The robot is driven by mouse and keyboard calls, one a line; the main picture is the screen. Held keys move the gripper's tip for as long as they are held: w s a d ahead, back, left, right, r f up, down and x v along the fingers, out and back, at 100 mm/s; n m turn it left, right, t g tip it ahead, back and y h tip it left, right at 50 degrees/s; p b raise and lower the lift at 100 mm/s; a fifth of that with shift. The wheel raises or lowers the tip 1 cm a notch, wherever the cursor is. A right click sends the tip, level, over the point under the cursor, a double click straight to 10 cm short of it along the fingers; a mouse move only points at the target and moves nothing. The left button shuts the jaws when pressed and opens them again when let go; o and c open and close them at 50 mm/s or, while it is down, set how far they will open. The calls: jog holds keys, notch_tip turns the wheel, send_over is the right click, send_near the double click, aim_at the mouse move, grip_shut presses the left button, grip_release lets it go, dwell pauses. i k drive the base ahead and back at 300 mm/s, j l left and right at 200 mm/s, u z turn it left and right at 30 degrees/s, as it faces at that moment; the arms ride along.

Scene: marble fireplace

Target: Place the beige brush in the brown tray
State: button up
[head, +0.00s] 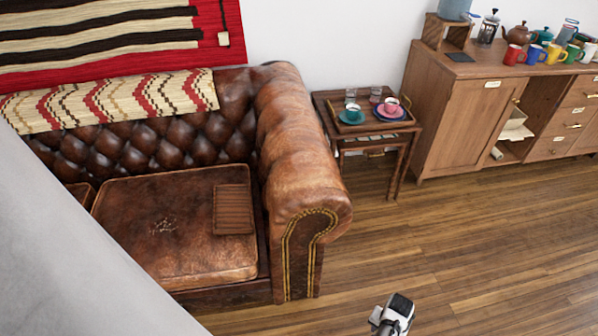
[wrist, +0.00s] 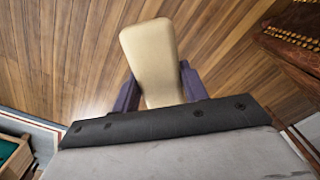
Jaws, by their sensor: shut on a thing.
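My gripper (wrist: 160,82) is shut on the beige brush (wrist: 148,48) in the wrist view. The brush is a smooth, pale, rounded block between the two purple fingers, above wooden floor. A white and black part of my arm end shows at the bottom edge of the head view; the brush cannot be made out there. A brown, ribbed, flat rectangular piece (head: 233,209), perhaps the brown tray, lies on the right of the leather sofa seat. Another brown tray (head: 347,127) stands on the side table and holds cups, saucers and glasses.
The brown leather sofa (head: 175,255) has a high rolled arm (head: 300,150) on its right. The small side table (head: 395,165) stands beyond that arm. A wooden cabinet (head: 455,120) with mugs and pots is at the back right. The floor (head: 480,240) in front is clear.

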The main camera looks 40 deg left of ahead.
aim_at(234, 216)
jog(key=u, duration=1.15)
